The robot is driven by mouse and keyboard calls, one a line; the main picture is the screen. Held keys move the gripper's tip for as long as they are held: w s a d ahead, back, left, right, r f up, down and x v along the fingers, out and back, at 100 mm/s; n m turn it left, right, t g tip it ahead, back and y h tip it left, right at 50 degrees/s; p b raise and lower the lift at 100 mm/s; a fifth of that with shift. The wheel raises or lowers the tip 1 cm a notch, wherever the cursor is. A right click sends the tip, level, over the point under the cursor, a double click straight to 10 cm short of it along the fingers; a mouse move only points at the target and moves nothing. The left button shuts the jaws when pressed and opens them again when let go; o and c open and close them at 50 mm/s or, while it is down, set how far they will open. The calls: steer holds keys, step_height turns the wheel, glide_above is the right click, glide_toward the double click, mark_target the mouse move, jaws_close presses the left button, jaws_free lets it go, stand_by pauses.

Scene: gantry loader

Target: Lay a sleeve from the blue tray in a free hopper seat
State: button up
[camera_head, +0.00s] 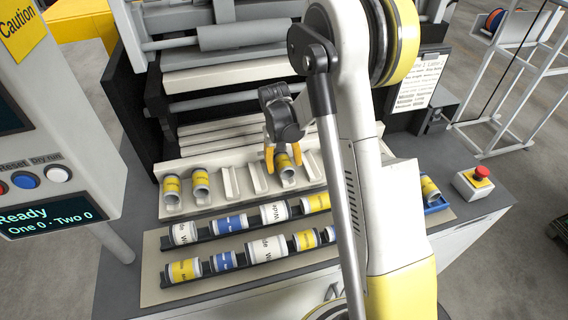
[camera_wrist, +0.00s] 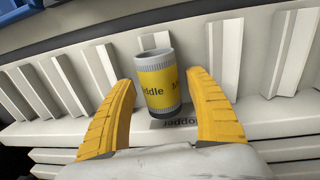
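My gripper (camera_head: 283,156) is over the pale hopper (camera_head: 215,205), its yellow fingers around a yellow-labelled sleeve (camera_head: 287,172). In the wrist view my gripper (camera_wrist: 160,100) is open, with a finger on each side of this sleeve (camera_wrist: 158,85) and narrow gaps between. Empty seats (camera_head: 244,180) lie between. The blue tray (camera_head: 438,206) is at right, partly behind my arm, with a yellow sleeve (camera_head: 429,187).
Two dark racks before the hopper hold white, blue and yellow sleeves, including a back-row white one (camera_head: 184,233) and a front-row yellow one (camera_head: 184,270). A control panel (camera_head: 50,190) stands left. A red stop button (camera_head: 481,174) is right. Machine rollers (camera_head: 240,35) are behind.

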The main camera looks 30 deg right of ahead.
steer(key=shift+r, duration=0.1)
steer(key=r, duration=0.7)
steer(key=a+r, duration=0.1)
steer(key=r, duration=0.3)
steer(key=shift+w+a+r, duration=0.1)
steer(key=shift+r, duration=0.05)
step_height(320, 180, up, 6)
steer(key=p, duration=0.4)
steer(key=shift+r, duration=0.25)
